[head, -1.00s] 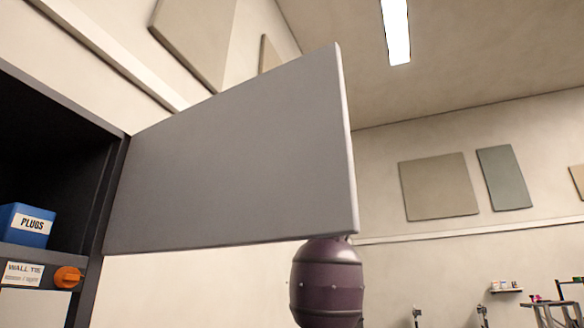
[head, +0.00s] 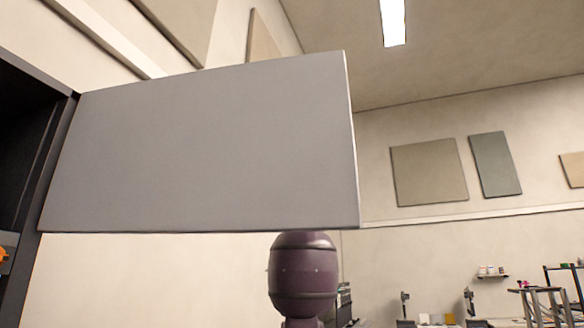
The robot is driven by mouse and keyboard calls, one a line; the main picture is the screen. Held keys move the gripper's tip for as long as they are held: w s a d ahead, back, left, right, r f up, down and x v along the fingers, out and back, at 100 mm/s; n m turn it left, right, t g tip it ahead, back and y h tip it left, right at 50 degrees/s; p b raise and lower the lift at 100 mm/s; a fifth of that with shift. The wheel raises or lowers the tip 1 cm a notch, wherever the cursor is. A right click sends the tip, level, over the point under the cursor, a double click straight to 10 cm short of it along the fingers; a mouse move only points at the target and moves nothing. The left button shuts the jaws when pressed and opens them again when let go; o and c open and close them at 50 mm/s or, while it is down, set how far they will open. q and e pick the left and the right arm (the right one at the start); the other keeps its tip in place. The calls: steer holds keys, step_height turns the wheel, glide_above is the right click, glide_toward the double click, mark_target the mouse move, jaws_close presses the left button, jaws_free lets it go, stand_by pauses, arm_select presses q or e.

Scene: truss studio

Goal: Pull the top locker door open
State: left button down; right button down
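The top locker door (head: 205,150) is a flat grey panel that stands wide open, swung out to the right from its hinge side on the dark locker frame (head: 52,160). The dark inside of the top compartment (head: 14,110) shows at the left edge. A dark purple rounded part, which looks like a link of my own arm, is just below the door's lower right corner. Neither of my grippers can be seen, and anything behind the door is hidden.
An orange knob (head: 3,254) shows at the lower left, cut by the picture edge. A trestle-like stand (head: 545,305) and a small wall shelf (head: 492,276) are far off at the right. The space right of the door looks free.

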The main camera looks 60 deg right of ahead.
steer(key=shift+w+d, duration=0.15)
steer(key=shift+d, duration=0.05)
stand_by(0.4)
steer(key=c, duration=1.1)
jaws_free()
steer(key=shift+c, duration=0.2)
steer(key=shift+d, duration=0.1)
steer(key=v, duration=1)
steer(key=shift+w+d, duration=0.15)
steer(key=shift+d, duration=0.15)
